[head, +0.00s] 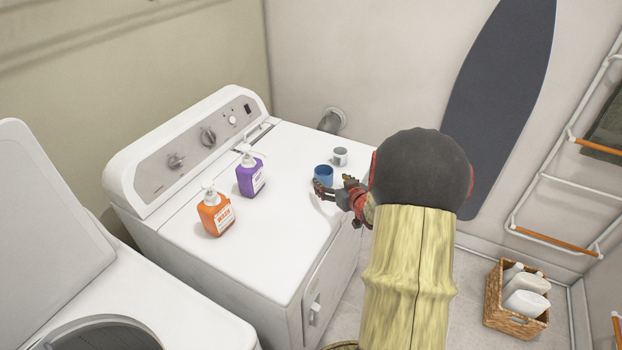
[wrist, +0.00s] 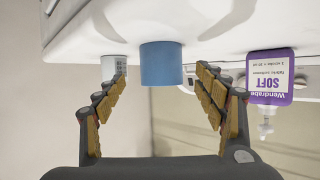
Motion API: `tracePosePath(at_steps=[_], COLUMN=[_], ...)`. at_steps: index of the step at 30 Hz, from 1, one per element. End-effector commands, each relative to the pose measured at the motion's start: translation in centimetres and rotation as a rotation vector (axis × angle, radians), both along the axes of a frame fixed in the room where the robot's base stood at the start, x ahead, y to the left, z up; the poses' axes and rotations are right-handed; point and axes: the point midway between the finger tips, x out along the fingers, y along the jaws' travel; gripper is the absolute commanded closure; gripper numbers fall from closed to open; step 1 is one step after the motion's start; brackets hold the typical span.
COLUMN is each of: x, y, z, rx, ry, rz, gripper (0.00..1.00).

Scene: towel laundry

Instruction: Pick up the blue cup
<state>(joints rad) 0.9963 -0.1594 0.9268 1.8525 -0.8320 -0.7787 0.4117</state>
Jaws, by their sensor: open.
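The blue cup (head: 323,175) stands upright on top of the white dryer (head: 290,232), near its right side. My gripper (head: 324,190) is open and empty at the near side of the cup in the head view. In the wrist view, which is upside down, the blue cup (wrist: 161,64) lies ahead between the lines of the two open fingers (wrist: 160,72). No finger is seen closed on it, and I cannot tell whether one touches it.
A grey-white cup (head: 340,156) stands just behind the blue cup. A purple bottle (head: 250,178) and an orange bottle (head: 215,214) stand to the left on the dryer. An open washer (head: 110,305) is at the lower left. A wicker basket (head: 515,318) is on the floor.

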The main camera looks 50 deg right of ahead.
Motion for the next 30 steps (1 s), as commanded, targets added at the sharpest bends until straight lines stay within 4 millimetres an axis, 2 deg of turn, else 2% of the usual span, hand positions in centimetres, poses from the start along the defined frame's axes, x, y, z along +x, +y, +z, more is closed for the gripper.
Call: tracePosePath(at_steps=[15,25,30], x=[5.4,5.8,5.8], y=[-1.8,-2.1,-2.1], z=[-2.8,-2.7,-2.7], rx=[-0.001,-0.002,-0.002], ry=[0.003,0.002,0.002], rz=[0.001,-0.001,-0.001], gripper=[0.30,0.30,0.40])
